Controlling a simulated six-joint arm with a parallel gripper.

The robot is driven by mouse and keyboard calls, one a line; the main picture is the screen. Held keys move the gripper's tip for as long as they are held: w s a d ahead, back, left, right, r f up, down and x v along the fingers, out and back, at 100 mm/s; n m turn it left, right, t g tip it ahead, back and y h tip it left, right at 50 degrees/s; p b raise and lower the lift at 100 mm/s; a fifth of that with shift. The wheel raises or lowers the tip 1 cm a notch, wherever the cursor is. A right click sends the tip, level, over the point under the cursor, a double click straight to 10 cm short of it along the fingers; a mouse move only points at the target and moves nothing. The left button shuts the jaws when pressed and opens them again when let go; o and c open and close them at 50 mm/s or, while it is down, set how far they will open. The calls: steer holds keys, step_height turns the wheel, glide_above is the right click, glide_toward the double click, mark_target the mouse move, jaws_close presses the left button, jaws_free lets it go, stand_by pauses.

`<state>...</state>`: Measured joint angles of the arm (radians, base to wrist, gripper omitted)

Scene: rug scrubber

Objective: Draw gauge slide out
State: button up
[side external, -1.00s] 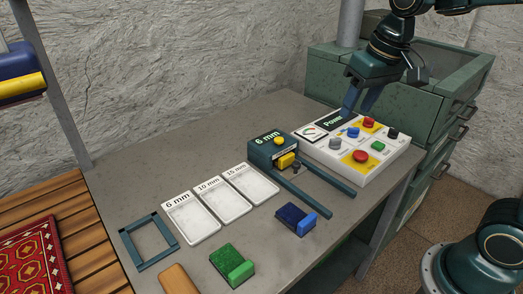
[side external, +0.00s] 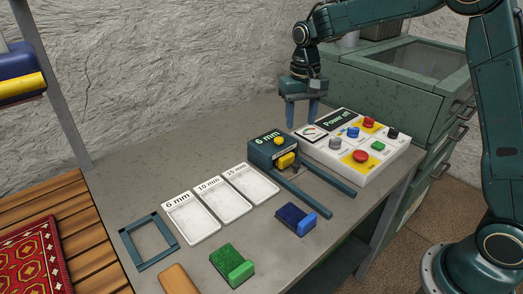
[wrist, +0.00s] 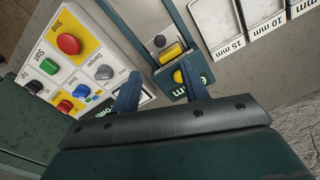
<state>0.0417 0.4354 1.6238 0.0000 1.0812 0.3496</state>
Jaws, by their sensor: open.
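The dark teal gauge housing (side external: 262,154) stands on the table, marked "6 mm", with a round yellow knob (side external: 279,141) on top. A yellow block-like grip (side external: 287,160) sits at its front, between two teal rails (side external: 325,193) that run out toward the front right. In the wrist view the yellow grip (wrist: 171,53) and a dark knob beside it show between the rails. My gripper (side external: 302,120) is open and empty, fingers down, above the table behind the housing and panel. In the wrist view its fingertips (wrist: 159,70) are apart, and the right finger partly covers the "6 mm" label.
The white control panel (side external: 381,165) with several coloured buttons and a "Power" display stands right of the housing. Three white trays (side external: 190,219) marked 6, 10 and 15 mm lie left.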

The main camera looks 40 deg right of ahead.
mark_target(297, 163)
steer(key=shift+f, duration=0.25)
step_height(297, 163, down, 14)
steer(key=shift+r, duration=0.25)
stand_by(0.6)
jaws_close()
